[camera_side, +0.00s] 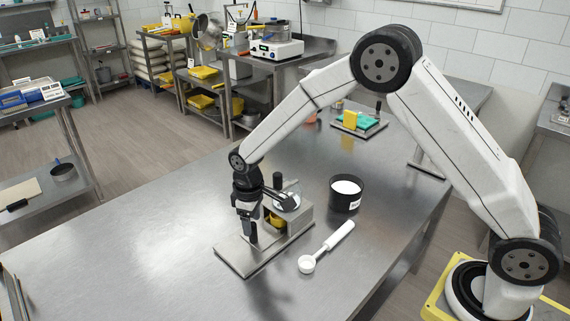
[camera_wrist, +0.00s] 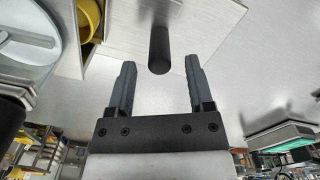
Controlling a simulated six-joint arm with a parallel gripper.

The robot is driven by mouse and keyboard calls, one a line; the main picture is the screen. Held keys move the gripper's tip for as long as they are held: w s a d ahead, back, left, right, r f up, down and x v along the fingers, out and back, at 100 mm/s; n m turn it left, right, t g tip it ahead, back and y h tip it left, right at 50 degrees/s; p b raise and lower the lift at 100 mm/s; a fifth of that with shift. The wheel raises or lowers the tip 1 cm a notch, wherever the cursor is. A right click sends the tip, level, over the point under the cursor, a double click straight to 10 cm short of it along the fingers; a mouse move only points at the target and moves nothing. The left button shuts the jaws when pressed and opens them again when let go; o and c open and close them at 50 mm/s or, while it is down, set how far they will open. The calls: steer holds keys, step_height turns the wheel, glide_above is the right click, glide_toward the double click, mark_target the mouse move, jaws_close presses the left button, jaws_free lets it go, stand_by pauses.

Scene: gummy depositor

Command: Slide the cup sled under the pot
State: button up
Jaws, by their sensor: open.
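My gripper (camera_side: 246,238) points down over the front part of a flat metal base plate (camera_side: 232,256). Its two fingers (camera_wrist: 159,64) are apart in the wrist view. A black upright peg (camera_wrist: 159,50), seemingly the cup sled's handle, stands between the fingertips with a gap on either side. A yellow cup (camera_wrist: 97,22) is partly in view left of the peg; in the side view the yellow (camera_side: 275,219) shows low beside the depositor block. The round pot (camera_side: 287,202) sits on the block's top, and its rim (camera_wrist: 52,42) shows in the wrist view. The sled's outline is mostly hidden.
A black tub of white powder (camera_side: 346,194) and a white scoop (camera_side: 327,248) lie right of the depositor. A board with green and yellow items (camera_side: 358,124) is farther back. The metal table (camera_side: 130,240) is clear on the left.

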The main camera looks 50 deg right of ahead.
steer(key=shift+r, duration=2.15)
steer(key=shift+n, duration=1.8)
steer(key=shift+f, duration=0.1)
steer(key=shift+f, duration=3.8)
jaws_close()
